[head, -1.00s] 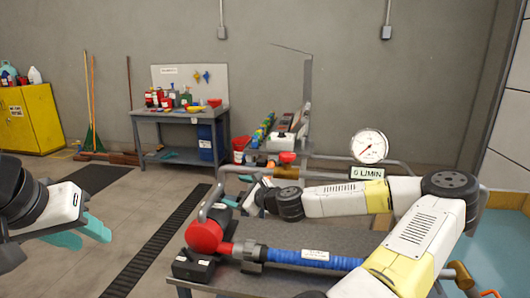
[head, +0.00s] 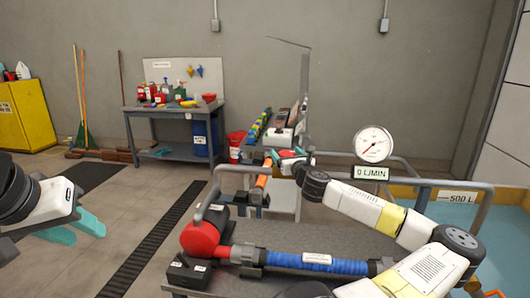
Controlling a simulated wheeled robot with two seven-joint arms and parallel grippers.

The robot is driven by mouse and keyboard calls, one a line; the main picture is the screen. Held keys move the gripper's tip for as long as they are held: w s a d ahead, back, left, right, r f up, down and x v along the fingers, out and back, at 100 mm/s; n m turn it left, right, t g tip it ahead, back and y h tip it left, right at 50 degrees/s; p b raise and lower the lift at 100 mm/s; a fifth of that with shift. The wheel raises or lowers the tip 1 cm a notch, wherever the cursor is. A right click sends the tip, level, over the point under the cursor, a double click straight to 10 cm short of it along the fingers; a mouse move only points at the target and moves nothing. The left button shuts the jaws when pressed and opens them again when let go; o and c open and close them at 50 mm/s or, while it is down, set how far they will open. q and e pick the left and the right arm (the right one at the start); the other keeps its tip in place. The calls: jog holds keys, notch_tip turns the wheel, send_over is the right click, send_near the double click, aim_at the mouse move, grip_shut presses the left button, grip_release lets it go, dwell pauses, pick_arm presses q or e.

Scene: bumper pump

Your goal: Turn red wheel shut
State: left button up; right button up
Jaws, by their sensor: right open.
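The small red wheel (head: 286,154) sits at the upper end of the copper-coloured pipe (head: 262,181), beyond the pump cart. My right gripper (head: 284,155) is at the wheel, with its teal fingers spread to either side of it in the head view. The fingers partly hide the wheel, and I cannot tell whether they touch it. My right gripper is open. My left gripper (head: 78,229) is open and empty at the left, over the floor and far from the wheel.
The cart carries a red pump (head: 201,238) with a blue hose (head: 312,262). A round gauge (head: 373,144) stands above a "0 L/MIN" display (head: 370,173). Metal rails run around the cart. A workbench (head: 172,109) and red bucket (head: 235,145) are behind.

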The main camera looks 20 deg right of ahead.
jog(key=shift+w+d, duration=0.1)
jog(key=shift+w, duration=0.9)
jog(key=c, duration=1.4)
